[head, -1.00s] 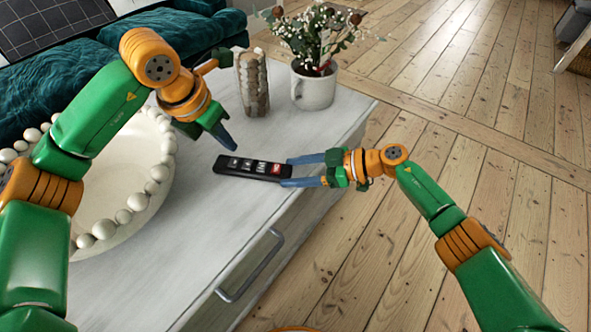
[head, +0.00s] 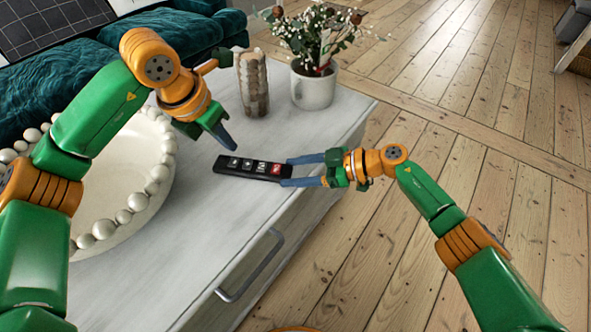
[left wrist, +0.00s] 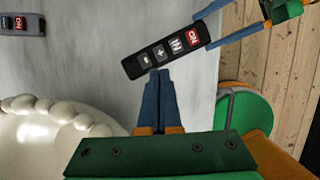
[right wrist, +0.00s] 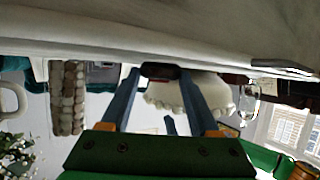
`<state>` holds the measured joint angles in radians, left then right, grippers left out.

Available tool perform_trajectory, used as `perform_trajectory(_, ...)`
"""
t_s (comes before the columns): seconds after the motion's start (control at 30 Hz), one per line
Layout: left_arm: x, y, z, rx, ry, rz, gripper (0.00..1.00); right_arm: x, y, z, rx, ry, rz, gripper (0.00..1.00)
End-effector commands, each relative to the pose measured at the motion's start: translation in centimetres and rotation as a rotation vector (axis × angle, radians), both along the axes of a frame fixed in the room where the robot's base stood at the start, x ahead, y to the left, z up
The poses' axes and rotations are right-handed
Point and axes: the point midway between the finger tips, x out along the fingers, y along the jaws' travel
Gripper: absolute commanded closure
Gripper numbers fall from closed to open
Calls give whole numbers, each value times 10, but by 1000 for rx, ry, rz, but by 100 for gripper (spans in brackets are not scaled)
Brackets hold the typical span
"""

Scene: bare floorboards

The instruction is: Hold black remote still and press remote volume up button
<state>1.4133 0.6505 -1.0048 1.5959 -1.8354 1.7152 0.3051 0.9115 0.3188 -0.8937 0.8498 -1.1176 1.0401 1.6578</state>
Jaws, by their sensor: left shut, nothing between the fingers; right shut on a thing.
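The black remote (head: 228,165) lies flat on the white tabletop, with several buttons in a row and a red button (head: 276,170) at its right end. My right gripper (head: 288,171) is shut on that red-button end, one finger on each long side. In the right wrist view the remote's dark end (right wrist: 160,71) shows between the fingers. My left gripper (head: 234,147) has its fingers together and empty, just above the far side of the remote. In the left wrist view its tips (left wrist: 159,72) are beside the minus (left wrist: 145,59) and plus (left wrist: 160,52) buttons; contact cannot be told.
A white beaded bowl (head: 123,216) stands left of the remote. A stone-like cylinder (head: 253,82) and a white mug with flowers (head: 313,87) stand at the back. A grey remote (left wrist: 22,24) shows in the left wrist view. The tabletop's right edge is near my right gripper.

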Motion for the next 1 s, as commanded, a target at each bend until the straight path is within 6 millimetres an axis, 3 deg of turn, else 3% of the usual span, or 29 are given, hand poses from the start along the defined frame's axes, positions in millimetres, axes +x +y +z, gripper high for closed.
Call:
perform_trajectory(0.73,1,0,0,1,-6,-6,100,0,0,0,1,0,0,100)
perform_trajectory(0.83,12,2,3,22,-126,-131,100,0,0,0,1,0,0,100)
perform_trajectory(1.0,27,-3,13,109,-444,-506,100,0,0,0,1,0,0,100)
